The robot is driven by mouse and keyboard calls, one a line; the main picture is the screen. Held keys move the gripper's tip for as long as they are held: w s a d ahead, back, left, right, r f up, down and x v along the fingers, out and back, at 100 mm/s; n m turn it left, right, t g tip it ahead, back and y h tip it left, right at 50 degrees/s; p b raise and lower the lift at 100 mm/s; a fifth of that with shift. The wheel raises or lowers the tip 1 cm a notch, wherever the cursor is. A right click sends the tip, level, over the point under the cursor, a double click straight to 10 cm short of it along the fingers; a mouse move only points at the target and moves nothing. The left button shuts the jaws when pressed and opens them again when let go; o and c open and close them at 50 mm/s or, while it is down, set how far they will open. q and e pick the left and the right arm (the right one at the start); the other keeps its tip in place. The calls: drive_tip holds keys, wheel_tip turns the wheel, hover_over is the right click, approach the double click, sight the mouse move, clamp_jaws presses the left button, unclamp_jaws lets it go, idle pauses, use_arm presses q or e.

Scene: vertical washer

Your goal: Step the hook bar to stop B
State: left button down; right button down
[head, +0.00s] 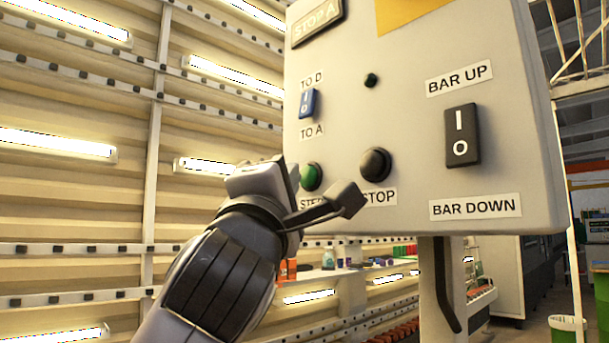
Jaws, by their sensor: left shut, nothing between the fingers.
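A grey control box (430,30) fills the upper right. Its green button (312,177) is over a partly covered label starting "STE". A black button (376,164) is to its right, over the label STOP. A blue rocker (308,103) sits between the labels TO D and TO A. A plate reading STOP A (317,22) is at the top left of the box. My left gripper (290,178) is shut and empty, just left of the green button; I cannot tell whether it touches. I cannot make out the hook bar. My right gripper is out of view.
A black rocker (462,135) sits between the labels BAR UP and BAR DOWN. A small dark lamp (371,80) is above the STOP button. A post (434,290) stands under the box. A slatted wall with bright lamps (58,143) is behind on the left.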

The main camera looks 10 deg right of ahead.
use_arm(q)
drive_tip(key=shift+w+d, duration=0.3)
drive_tip(key=shift+d, duration=0.15)
idle(0.6)
drive_tip(key=shift+s+a, duration=0.1)
drive_tip(key=shift+a, duration=0.05)
idle(0.3)
drive_tip(key=shift+s+a, duration=0.45)
drive_tip(key=shift+a, duration=0.15)
